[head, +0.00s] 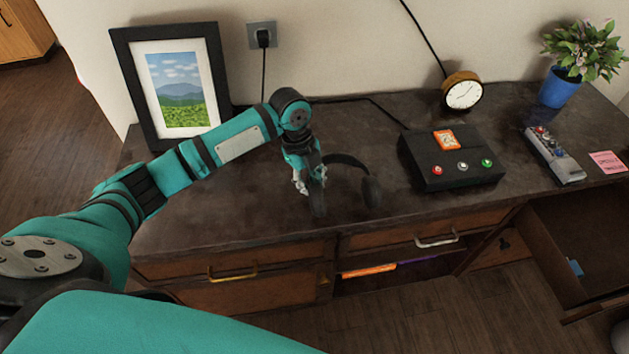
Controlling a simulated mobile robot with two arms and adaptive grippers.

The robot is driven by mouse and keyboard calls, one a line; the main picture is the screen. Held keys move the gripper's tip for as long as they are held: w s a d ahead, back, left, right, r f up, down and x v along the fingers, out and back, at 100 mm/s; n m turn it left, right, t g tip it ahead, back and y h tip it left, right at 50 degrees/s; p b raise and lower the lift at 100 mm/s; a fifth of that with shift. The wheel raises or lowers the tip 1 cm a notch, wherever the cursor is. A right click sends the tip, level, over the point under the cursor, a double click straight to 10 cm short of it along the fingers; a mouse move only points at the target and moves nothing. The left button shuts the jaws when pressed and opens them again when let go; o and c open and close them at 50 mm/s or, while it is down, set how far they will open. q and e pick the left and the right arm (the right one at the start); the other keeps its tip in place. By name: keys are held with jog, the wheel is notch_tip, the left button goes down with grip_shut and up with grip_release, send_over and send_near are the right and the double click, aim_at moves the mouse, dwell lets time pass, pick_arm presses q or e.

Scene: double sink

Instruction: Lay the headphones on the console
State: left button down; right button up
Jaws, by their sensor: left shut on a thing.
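The black headphones (346,160) are at the middle of the dark sideboard top, with one ear cup toward the right and the other by my gripper. My left gripper (309,184) is shut on the headphones at their left side and partly hides them. Whether they touch the top is hard to tell. The console (467,178), a black box with red, white and green buttons and an orange cartridge, sits to the right of the headphones, apart from them. My right gripper is not in view.
A framed landscape picture (120,48) stands at the back left. A round clock (463,93), a blue potted plant (559,88), a grey remote-like device (553,158) and a pink note (607,162) are on the right. A drawer (565,222) stands open at lower right. The sideboard's (215,215) front left is clear.

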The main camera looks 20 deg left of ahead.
pick_arm(q)
jog(key=w, duration=0.2)
jog(key=shift+w+a+f, duration=0.15)
jog(key=shift+w+a, duration=0.05)
jog(key=shift+w, duration=0.2)
jog(key=shift+f+p, duration=0.3)
jog(key=shift+f, duration=1.45)
jog(key=shift+f, duration=0.15)
jog(key=c, duration=1.2)
grip_release()
jog(key=r, duration=0.4)
jog(key=a+r, duration=0.1)
jog(key=r, duration=0.3)
jog(key=a+r, duration=0.1)
jog(key=r, duration=0.3)
jog(key=shift+s+r+b, duration=0.1)
jog(key=shift+s+b, duration=0.05)
jog(key=shift+b, duration=0.15)
